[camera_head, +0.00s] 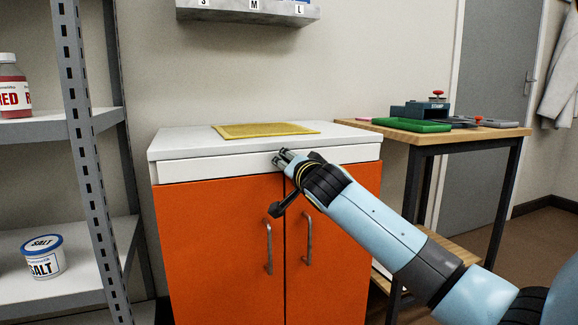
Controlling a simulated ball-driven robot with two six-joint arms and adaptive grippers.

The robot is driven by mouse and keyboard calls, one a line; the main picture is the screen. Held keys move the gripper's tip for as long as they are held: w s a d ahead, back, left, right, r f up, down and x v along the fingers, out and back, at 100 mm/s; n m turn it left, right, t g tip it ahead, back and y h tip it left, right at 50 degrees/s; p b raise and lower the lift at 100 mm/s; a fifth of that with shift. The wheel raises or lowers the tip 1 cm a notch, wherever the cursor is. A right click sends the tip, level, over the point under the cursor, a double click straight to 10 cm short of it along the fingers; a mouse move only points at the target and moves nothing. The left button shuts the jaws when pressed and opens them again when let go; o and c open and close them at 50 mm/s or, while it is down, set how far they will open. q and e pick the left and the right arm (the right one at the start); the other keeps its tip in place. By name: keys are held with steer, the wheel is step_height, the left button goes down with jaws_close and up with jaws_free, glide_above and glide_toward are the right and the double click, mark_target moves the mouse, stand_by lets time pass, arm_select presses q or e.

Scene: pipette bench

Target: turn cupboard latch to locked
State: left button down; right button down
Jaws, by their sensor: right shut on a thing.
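The orange cupboard (210,235) has two closed doors, each with a grey vertical handle, and a white top. My right arm comes in from the lower right. My right gripper (281,158) is at the white strip above the doors, near the gap between them. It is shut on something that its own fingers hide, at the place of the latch. I cannot see the latch itself or which way it points. My left gripper is not in view.
A yellow mat (265,130) lies on the cupboard top. A grey shelf rack with a salt tub (42,257) and a red-labelled jar (12,88) stands at left. A wooden side table (440,132) with a green tray (411,125) stands at right.

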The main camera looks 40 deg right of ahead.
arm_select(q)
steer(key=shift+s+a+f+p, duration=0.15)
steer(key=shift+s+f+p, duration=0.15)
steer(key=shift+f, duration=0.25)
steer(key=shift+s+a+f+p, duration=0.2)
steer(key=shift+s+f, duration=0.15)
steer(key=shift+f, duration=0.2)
arm_select(e)
steer(key=shift+f+m+y, duration=0.1)
steer(key=shift+m+y, duration=0.3)
steer(key=shift+m, duration=3.2)
steer(key=c, duration=0.9)
jaws_free()
steer(key=shift+d, duration=0.1)
